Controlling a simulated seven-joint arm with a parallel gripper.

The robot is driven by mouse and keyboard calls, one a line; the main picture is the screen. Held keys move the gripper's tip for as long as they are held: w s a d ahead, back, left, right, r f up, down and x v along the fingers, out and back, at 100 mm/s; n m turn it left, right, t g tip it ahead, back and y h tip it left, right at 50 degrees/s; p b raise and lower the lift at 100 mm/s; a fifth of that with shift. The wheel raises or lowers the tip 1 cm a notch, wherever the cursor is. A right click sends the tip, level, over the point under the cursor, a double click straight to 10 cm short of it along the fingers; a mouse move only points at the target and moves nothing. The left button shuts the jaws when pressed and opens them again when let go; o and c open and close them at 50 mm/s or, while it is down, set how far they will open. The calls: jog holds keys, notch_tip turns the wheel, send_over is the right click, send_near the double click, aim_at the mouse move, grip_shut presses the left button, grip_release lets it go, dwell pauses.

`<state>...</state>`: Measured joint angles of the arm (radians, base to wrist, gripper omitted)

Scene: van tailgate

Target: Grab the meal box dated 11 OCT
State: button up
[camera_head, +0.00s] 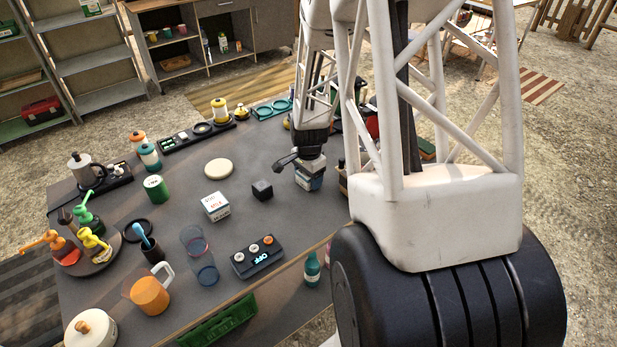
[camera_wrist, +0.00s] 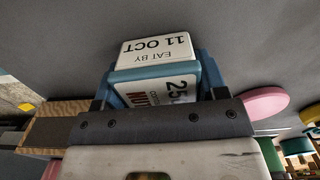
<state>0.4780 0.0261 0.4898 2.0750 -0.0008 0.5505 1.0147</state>
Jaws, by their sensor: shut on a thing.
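My gripper (camera_head: 303,166) is shut on the meal box dated 11 OCT. In the wrist view the box (camera_wrist: 158,52) shows a white face reading "EAT BY 11 OCT", upside down, blue edges, and part of another label. In the head view the held box (camera_head: 310,183) is a small white and blue shape below my gripper, low over or on the dark table; I cannot tell whether it touches. Its date cannot be read there. A second white box (camera_head: 215,206) with red and dark lettering stands to the left, its text too small to read.
A small dark cube (camera_head: 262,190) sits just left of my gripper. My arm hides the table's right side.

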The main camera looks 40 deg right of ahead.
jog(key=shift+r, duration=0.15)
jog(key=shift+r, duration=0.85)
jog(key=shift+s+a+r, duration=0.15)
jog(key=shift+s+r, duration=0.1)
jog(key=shift+r, duration=0.6)
jog(key=s+a, duration=0.2)
jog(key=s, duration=0.2)
jog(key=s+a, duration=0.2)
jog(key=s, duration=0.2)
jog(key=s+a+r, duration=0.1)
jog(key=s+a, duration=0.1)
jog(key=s, duration=0.2)
jog(key=shift+r, duration=0.1)
jog(key=shift+s+a+r, duration=0.15)
jog(key=shift+s+a, duration=0.05)
jog(key=shift+s, duration=0.25)
jog(key=shift+s+a+r, duration=0.1)
jog(key=shift+s+a, duration=0.1)
jog(key=shift+s, duration=0.2)
